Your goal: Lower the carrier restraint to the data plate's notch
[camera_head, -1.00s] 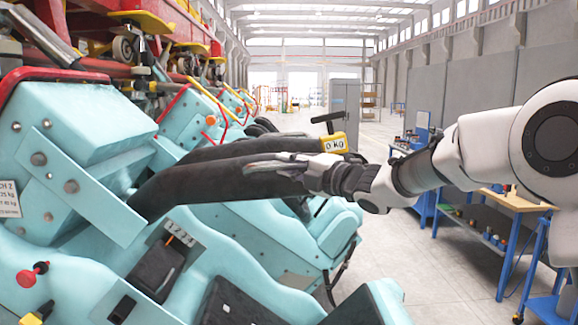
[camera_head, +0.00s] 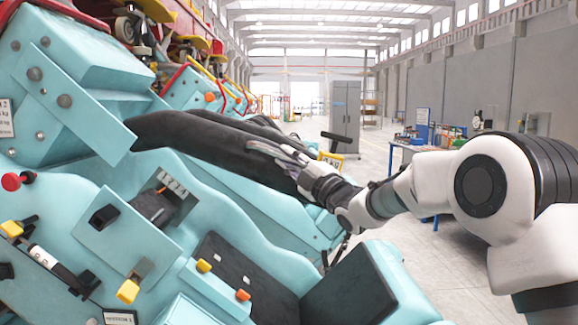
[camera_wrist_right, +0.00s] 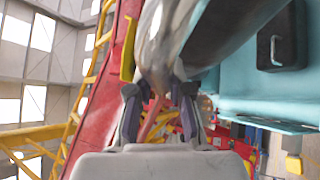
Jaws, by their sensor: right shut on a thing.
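The carrier restraint (camera_head: 205,140) is a thick black padded bar. It runs from the turquoise carrier (camera_head: 60,80) and slopes down to the right over the seat. My right gripper (camera_head: 280,155) is shut on its outer end. In the right wrist view the fingers (camera_wrist_right: 158,100) close at a blurred shiny bar. A small grey plate with a row of marks (camera_head: 172,182) sits on the carrier below the restraint, beside a black block; its marks are too small to read. A white data plate (camera_head: 6,118) with text is cut by the left edge. My left gripper is out of view.
The seat (camera_head: 240,275) lies below the restraint. A red knob (camera_head: 12,181) and yellow-tipped levers (camera_head: 128,290) stand at lower left. A yellow weight-marked block (camera_head: 332,160) is just behind my gripper. A blue workbench (camera_head: 405,146) and grey cabinet (camera_head: 345,105) stand beyond open floor.

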